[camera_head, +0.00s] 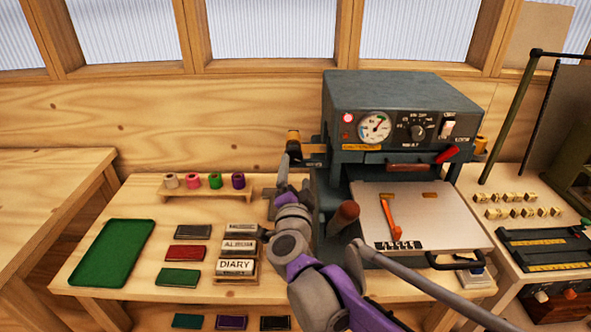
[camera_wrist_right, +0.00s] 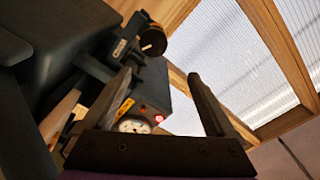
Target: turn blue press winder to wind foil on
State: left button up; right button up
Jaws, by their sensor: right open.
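The blue-grey press (camera_head: 400,95) stands at the right of the bench, with a dial gauge (camera_head: 374,128) on its front. A brass-brown roll or knob (camera_head: 293,136) sticks out of its left side, likely part of the winder. It shows in the right wrist view as a brown cylinder (camera_wrist_right: 153,41) on a dark bracket, beyond the fingers. My right gripper (camera_head: 284,168) is beside the press's left side, just below this knob. In the wrist view the right gripper (camera_wrist_right: 162,86) is open, with nothing between its fingers. My left gripper is out of view.
Foil rolls (camera_head: 214,181) stand on a small wooden rack at the back left. A brown handle (camera_head: 343,216) stands before the press's left side. A white plate (camera_head: 420,215) extends in front.

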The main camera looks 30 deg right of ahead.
jog(key=shift+v, duration=1.3)
